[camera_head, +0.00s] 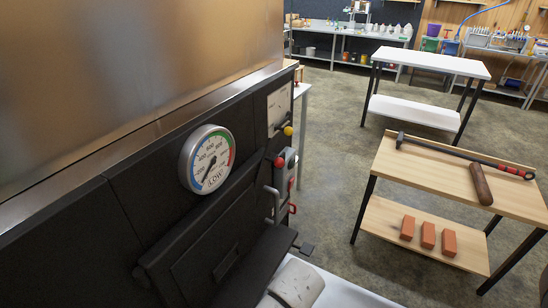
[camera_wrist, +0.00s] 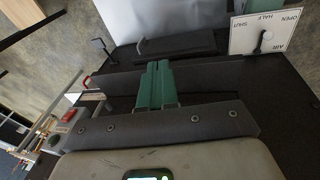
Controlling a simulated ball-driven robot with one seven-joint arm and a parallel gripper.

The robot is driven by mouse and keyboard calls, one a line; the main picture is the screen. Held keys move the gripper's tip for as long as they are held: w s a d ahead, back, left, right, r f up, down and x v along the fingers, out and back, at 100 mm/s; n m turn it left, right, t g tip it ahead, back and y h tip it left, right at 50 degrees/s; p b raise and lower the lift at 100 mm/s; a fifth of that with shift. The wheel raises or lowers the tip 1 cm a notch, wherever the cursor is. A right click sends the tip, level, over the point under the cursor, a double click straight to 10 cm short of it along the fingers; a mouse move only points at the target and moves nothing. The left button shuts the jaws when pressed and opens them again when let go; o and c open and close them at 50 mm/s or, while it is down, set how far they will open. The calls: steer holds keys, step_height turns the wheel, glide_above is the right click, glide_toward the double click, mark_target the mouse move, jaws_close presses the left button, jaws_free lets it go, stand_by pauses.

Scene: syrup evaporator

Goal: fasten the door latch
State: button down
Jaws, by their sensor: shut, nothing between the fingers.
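The dark firebox door (camera_head: 205,262) is at the lower left in the head view, on the black evaporator front. I cannot tell whether it is fully shut. A grey bent handle (camera_head: 272,203) stands at its right side and may be the latch; I cannot be sure. In the wrist view, my gripper (camera_wrist: 158,66) has its two green fingers together and empty, pointing towards a dark panel with a raised bar (camera_wrist: 180,44). A small dark lever (camera_wrist: 103,46) stands left of that bar. My fingertips are hidden in the head view.
A round gauge (camera_head: 207,160) sits above the door. A white air-dial plate (camera_wrist: 265,33) is right of my fingers. A grey box (camera_head: 285,168) with red parts is beside the handle. A wooden table (camera_head: 440,170) and white table (camera_head: 430,62) stand right, with open floor between.

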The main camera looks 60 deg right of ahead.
mark_target(278, 161)
steer(key=w+d+r+h+p, duration=0.2)
steer(key=w+d+r+h, duration=0.2)
steer(key=w+r, duration=0.6)
steer(key=w+d+r+h+p, duration=0.3)
steer(key=w+d+r, duration=0.6)
steer(key=r, duration=0.7)
steer(key=shift+w+d+r+n+h+p, duration=0.15)
steer(key=shift+w+r+n+h+p, duration=0.2)
steer(key=shift+w+h, duration=0.55)
steer(key=shift+w, duration=0.1)
steer(key=x, duration=0.4)
steer(key=p+x, duration=0.1)
steer(key=x, duration=0.9)
steer(key=shift+s+f+p, duration=0.15)
steer(key=shift+s+p, duration=0.15)
steer(key=shift+p, duration=0.1)
steer(key=shift+w, duration=0.1)
